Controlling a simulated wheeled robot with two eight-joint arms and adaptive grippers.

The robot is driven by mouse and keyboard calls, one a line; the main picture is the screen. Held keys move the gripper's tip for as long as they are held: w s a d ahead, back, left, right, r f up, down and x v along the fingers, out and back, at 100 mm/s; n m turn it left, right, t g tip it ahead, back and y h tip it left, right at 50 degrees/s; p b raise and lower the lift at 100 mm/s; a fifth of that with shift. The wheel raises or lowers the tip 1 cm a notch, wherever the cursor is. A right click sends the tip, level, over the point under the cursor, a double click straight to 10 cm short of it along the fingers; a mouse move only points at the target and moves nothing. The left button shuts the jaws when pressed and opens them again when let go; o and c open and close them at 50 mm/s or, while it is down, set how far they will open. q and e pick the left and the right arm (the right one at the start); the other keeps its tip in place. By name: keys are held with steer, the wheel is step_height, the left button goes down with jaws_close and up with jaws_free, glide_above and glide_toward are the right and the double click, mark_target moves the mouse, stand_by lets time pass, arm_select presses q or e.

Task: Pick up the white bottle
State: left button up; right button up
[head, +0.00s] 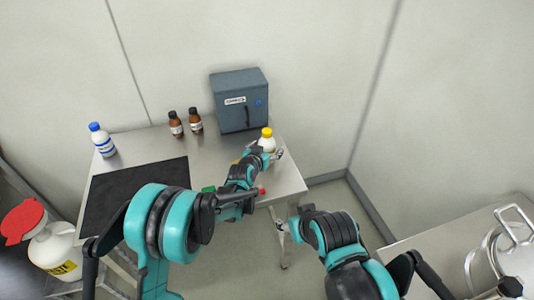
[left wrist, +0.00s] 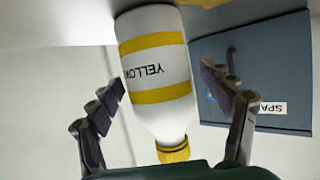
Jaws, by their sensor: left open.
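In the left wrist view the white bottle (left wrist: 160,110) shows upside down, with yellow bands and a label reading "YELLOW". My left gripper (head: 262,156) is at the bottle, and its fingers partly hide the lower part in the head view. In the left wrist view the open fingers (left wrist: 162,88) stand on either side of the bottle, with gaps visible. My right gripper (head: 281,224) is low beside the table's right front edge; its jaws are too small to read.
A grey-blue box (head: 240,100) stands close behind the bottle. Two brown bottles (head: 186,123) and a blue-capped white bottle (head: 103,141) stand further left. A black mat (head: 120,195) covers the left front. Small green (head: 208,189) and red (head: 261,191) items lie by my left arm.

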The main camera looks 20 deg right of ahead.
arm_select(q)
steer(key=c, duration=1.5)
steer(key=shift+c, duration=0.2)
steer(key=shift+r, duration=0.15)
